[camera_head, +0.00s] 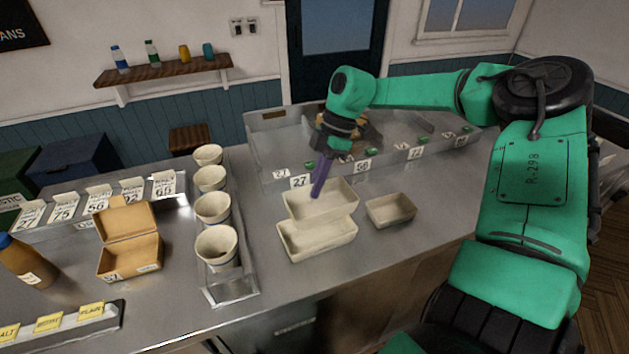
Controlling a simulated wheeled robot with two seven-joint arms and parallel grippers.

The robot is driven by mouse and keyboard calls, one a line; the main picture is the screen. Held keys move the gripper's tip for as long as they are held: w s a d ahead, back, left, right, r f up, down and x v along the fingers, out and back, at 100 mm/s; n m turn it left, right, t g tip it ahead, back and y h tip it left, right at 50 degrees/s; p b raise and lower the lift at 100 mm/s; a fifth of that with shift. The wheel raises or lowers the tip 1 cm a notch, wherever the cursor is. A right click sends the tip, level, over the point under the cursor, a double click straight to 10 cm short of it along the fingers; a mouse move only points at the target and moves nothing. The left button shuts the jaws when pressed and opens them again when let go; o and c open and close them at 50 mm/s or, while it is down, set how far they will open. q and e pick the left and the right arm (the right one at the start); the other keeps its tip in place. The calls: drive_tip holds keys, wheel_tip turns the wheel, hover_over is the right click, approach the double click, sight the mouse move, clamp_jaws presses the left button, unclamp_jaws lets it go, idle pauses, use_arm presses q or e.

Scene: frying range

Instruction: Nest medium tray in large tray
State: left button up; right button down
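The medium tray (336,208), a pale beige open box, is in the middle of the head view. It overlaps the back part of the similar large tray (318,246), hiding its far rim. I cannot tell whether the two touch. My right gripper (317,190) reaches down from behind, its purple fingers close together at the medium tray's far wall. They appear shut on that wall; the exact contact is small and partly hidden. A smaller, browner tray (391,211) sits apart to the right on the steel counter. My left gripper is out of view.
A rack of several paper cups (230,283) stands left of the trays, with an open carton (130,258) beyond it. A clear-walled bin with number cards (262,156) spans the back. Bare counter (425,240) lies near the small tray.

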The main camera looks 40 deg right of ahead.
sight(314, 202)
drive_tip(key=f+b, duration=0.2)
drive_tip(key=f, duration=0.1)
drive_tip(key=f+b, duration=0.1)
drive_tip(key=shift+w+a+f, duration=0.1)
drive_tip(key=shift+a+f, duration=0.2)
drive_tip(key=shift+d+f, duration=0.1)
drive_tip(key=shift+f, duration=0.25)
drive_tip(key=shift+f+b, duration=0.15)
drive_tip(key=shift+b, duration=0.25)
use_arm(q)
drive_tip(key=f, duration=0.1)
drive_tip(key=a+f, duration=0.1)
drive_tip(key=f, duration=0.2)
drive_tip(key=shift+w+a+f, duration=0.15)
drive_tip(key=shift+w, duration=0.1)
use_arm(e)
drive_tip(key=c, duration=1)
unclamp_jaws()
